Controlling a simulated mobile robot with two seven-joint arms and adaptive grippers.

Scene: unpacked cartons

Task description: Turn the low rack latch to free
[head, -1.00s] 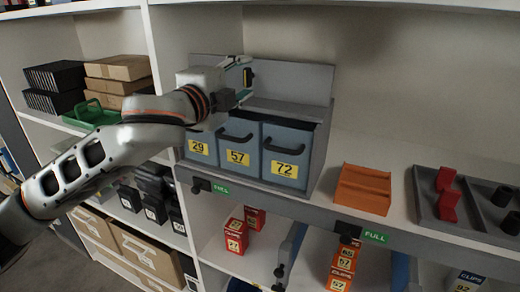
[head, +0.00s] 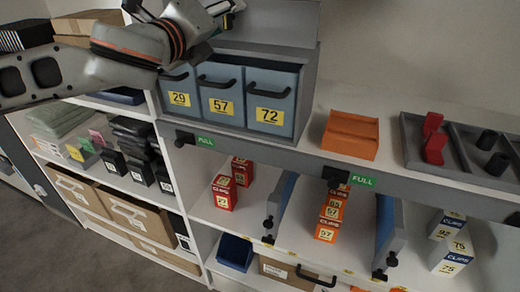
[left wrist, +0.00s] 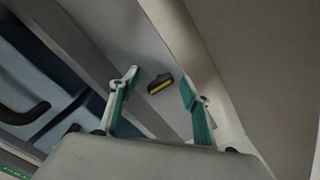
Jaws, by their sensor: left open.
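A small black latch-like piece with a yellow stripe (left wrist: 161,83) sits on a grey panel in the left wrist view. My left gripper (left wrist: 159,86) is open, its green-lined fingers on either side of this piece; I cannot tell whether they touch it. In the head view my left gripper (head: 230,8) is at the top edge, partly cut off, in front of the grey back panel (head: 275,22) of the rack. That rack holds blue bins marked 29, 57 and 72 (head: 268,100). The striped piece is not visible there now. My right gripper is not in view.
Black catches sit on the shelf edge beside green labels (head: 205,141) and (head: 362,181). An orange tray (head: 350,135) and a grey tray with red and black pieces (head: 412,150) stand to the right. Blue-grey dividers (head: 281,205) and small boxes are below.

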